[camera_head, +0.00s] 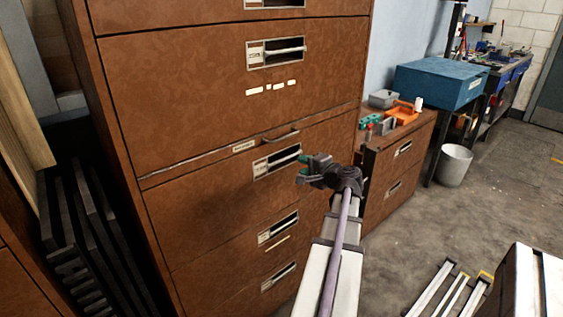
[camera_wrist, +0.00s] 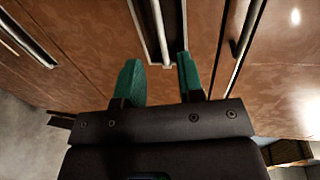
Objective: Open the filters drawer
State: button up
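A tall brown cabinet (camera_head: 190,85) has several drawers with recessed bar handles and small labels. I cannot read which label says filters. My gripper (camera_head: 301,170) is in front of the drawer (camera_head: 205,215) just below the thin pull-out ledge, beside that drawer's handle (camera_head: 277,163). In the wrist view, the green fingertips of my gripper (camera_wrist: 160,68) are apart, with the lower end of a metal handle bar (camera_wrist: 157,25) between them. A gap shows on both sides of the bar; I cannot tell how deep it sits. The drawer front looks flush with the cabinet.
A low brown cabinet (camera_head: 402,172) stands to the right, with an orange tray (camera_head: 404,115) on top. Beyond are a blue box (camera_head: 440,82) and a grey bin (camera_head: 455,165). Dark racks (camera_head: 85,235) stand at left. The floor (camera_head: 510,185) at right is largely clear.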

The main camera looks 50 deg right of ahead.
aim_at(285, 159)
jog(key=b+x, duration=0.1)
jog(key=x, duration=0.9)
jog(key=shift+b, duration=0.4)
grip_shut()
